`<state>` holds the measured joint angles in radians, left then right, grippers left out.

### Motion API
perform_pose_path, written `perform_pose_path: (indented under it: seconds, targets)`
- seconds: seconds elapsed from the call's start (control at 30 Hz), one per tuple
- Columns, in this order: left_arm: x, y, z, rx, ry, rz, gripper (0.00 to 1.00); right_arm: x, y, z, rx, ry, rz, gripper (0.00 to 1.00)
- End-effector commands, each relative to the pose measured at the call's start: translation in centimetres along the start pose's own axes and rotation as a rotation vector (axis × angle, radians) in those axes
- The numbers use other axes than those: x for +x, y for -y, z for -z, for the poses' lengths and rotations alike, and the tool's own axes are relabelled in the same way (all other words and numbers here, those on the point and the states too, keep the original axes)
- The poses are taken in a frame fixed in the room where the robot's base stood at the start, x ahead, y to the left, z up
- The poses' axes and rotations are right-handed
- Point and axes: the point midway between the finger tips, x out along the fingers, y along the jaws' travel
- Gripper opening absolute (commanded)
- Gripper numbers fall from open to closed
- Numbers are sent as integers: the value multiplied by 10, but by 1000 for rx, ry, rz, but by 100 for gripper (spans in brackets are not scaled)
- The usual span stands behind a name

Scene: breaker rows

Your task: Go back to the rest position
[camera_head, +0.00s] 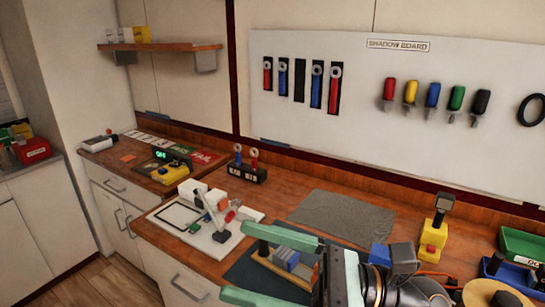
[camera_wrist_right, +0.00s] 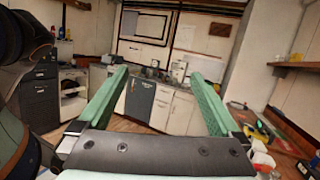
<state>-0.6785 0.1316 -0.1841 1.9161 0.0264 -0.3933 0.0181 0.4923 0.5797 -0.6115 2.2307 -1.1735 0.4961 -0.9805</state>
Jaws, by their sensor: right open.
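My right gripper (camera_head: 234,260) comes in at the bottom of the head view, with its two green fingers spread and nothing between them. In the right wrist view the same gripper (camera_wrist_right: 158,75) shows both fingers wide apart, pointing across the room. Its arm hides part of the bench's front. A wooden stand with grey-blue breaker-like blocks (camera_head: 287,260) sits on a dark mat (camera_head: 240,272) behind and partly between the fingers in the picture; I cannot tell the gap in height. My left gripper is in neither view.
A white board with small parts (camera_head: 170,217) lies left of the gripper. A grey mat (camera_head: 343,216) is bare behind it. A yellow tool stand (camera_head: 432,240) and a green bin (camera_head: 520,245) stand at the right. A shadow board (camera_head: 400,60) hangs behind.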

Motion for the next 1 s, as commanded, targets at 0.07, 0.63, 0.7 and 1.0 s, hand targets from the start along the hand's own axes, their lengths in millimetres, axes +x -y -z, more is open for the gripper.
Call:
perform_pose_path:
  seconds: [0.07, 0.63, 0.7, 1.0]
  targets:
    - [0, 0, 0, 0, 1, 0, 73, -9, 21, -21, 230, 179, 138, 100]
    - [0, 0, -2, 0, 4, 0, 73, -257, 96, 147, 1785, 1378, 1323, 100]
    - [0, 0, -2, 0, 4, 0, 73, -280, 70, 181, 1904, 1500, 1479, 100]
    - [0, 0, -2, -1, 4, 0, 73, -324, -38, 257, -1761, -1510, -1644, 100]
